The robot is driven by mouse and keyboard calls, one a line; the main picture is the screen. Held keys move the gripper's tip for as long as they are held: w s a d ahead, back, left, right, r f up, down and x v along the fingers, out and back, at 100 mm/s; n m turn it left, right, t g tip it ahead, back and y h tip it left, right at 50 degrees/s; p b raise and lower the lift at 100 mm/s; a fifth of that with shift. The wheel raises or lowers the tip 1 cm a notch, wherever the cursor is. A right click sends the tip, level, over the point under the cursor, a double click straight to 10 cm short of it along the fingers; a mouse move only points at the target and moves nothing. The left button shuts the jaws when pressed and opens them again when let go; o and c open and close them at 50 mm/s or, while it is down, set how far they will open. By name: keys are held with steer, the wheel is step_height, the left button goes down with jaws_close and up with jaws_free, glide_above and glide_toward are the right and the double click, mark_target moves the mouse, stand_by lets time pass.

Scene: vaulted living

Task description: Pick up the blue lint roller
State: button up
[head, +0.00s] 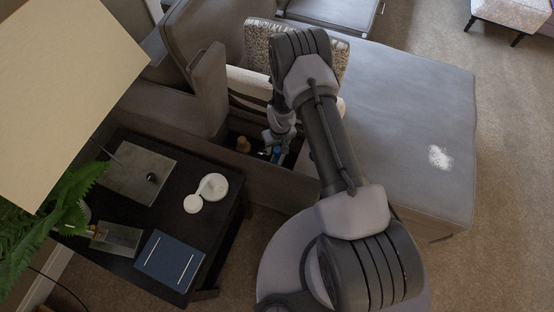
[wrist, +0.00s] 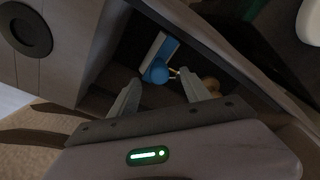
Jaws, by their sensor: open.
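In the wrist view, my gripper (wrist: 159,79) is open, with one finger to each side of the blue part. I cannot tell whether either finger touches it. My arm hides part of the recess in the head view.
A tan object (head: 243,144) lies in the recess beside the roller. The sofa's grey arm and walls (head: 268,178) surround it closely. A dark side table (head: 215,225) with a white dish (head: 213,187) and a blue book (head: 169,261) stands at left.

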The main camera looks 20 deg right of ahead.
mark_target(277, 149)
steer(key=f, duration=0.1)
steer(key=f+b, duration=0.1)
steer(key=f, duration=0.1)
steer(key=f+b, duration=0.1)
steer(key=shift+w+f, duration=0.35)
steer(key=shift+w, duration=0.05)
steer(key=shift+r, duration=0.2)
steer(key=shift+c, duration=0.3)
jaws_close()
stand_by(0.4)
